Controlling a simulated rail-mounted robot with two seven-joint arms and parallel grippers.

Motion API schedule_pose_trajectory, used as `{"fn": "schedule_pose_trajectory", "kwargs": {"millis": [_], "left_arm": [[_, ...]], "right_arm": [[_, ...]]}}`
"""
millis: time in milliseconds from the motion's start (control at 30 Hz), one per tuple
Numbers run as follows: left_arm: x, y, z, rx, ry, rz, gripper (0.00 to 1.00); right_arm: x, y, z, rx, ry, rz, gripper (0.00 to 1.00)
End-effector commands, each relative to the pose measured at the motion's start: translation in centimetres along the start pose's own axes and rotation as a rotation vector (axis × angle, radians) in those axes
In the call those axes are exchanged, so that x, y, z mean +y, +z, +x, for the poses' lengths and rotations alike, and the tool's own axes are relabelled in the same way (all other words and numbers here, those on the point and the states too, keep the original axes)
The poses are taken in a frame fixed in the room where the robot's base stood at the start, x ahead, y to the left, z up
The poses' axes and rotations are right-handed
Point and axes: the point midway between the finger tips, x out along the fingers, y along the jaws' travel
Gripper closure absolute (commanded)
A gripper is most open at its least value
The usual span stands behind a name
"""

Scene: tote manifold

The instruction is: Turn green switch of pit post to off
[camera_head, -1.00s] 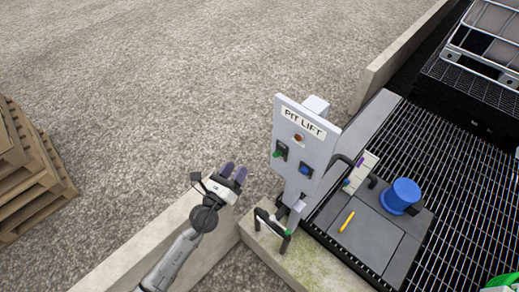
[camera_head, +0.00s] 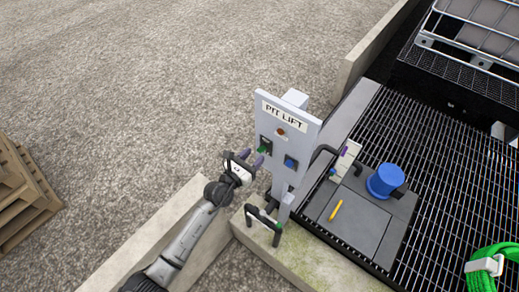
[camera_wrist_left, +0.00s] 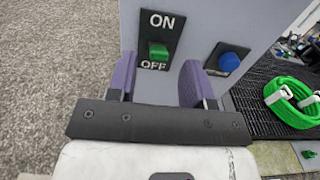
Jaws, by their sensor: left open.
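The pit post panel (camera_head: 289,122), marked PIT LIFT, stands upright on the concrete wall. Its green switch (camera_head: 264,149) sits on a black plate at the panel's left. In the left wrist view the green switch (camera_wrist_left: 158,51) lies between the ON label above and the OFF label just below. My left gripper (camera_head: 251,160) is open right in front of the switch. In the left wrist view its purple fingers (camera_wrist_left: 157,80) stand apart on either side below the switch, with nothing between them. Whether a finger touches the panel cannot be told. My right gripper is not in view.
A blue button (camera_head: 291,162) is right of the switch. A black handle (camera_head: 264,222) is below the panel. A blue cap (camera_head: 384,180) and yellow marker (camera_head: 336,210) lie on the grey plates at right. A green hose (camera_head: 489,268) lies on the grating.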

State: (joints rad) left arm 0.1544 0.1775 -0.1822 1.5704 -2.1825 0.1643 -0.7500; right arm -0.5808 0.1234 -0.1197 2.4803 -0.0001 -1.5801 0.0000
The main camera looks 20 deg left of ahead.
Motion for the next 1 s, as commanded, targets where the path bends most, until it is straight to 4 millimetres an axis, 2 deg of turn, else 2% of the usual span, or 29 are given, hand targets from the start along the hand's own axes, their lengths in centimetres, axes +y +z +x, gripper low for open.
{"fn": "schedule_pose_trajectory", "kwargs": {"millis": [100,300,733,1000], "left_arm": [[0.0,0.1,1.7,-0.001,0.000,0.001,0.53],[0.0,0.0,3.3,-0.001,0.001,0.001,0.53],[0.0,0.0,3.8,-0.001,0.001,0.000,0.53],[0.0,0.0,3.8,0.000,0.001,0.000,0.78]], "right_arm": [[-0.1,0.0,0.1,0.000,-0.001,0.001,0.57],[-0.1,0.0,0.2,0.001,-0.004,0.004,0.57],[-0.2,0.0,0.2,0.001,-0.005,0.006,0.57],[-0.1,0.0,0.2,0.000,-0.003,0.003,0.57]]}}
